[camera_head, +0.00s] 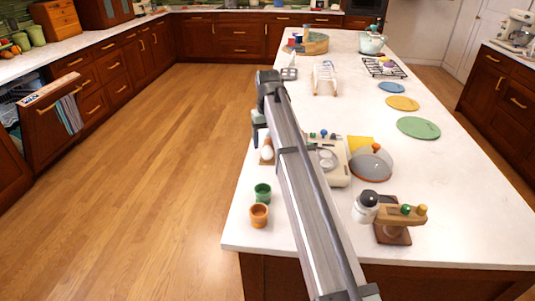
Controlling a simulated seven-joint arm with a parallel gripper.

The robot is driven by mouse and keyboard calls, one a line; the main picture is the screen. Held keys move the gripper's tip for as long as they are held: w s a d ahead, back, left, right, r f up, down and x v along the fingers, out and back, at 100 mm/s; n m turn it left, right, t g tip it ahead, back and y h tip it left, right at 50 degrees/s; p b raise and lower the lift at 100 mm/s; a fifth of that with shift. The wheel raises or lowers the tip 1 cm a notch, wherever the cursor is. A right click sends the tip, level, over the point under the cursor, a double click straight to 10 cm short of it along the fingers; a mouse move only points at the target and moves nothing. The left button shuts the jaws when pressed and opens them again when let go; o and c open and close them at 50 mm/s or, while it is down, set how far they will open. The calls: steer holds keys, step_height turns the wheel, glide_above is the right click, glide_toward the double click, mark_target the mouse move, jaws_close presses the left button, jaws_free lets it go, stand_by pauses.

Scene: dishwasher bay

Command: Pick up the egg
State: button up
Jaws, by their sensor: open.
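The egg (267,153) looks like a small white rounded shape at the left edge of the white island counter, by a small brown wooden piece (264,162). Whether it sits in or on that piece is too small to tell. My arm reaches up the picture from the bottom, and my gripper (260,139) hangs from its far end just above and behind the egg. The jaws are open with nothing seen between them. The fingertips are small and dark, and any gap to the egg is unclear.
Right of the egg, partly behind my arm, is a cream appliance (337,172). Green (262,192) and orange (259,215) cups stand nearer, at the counter's left edge. A wooden stand (393,234) is at the near right. Flat discs (418,128) lie farther right.

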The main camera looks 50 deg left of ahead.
mark_target(268, 150)
steer(key=f, duration=0.5)
steer(key=shift+w+a, duration=0.15)
steer(key=shift+w, duration=0.05)
steer(key=c, duration=0.7)
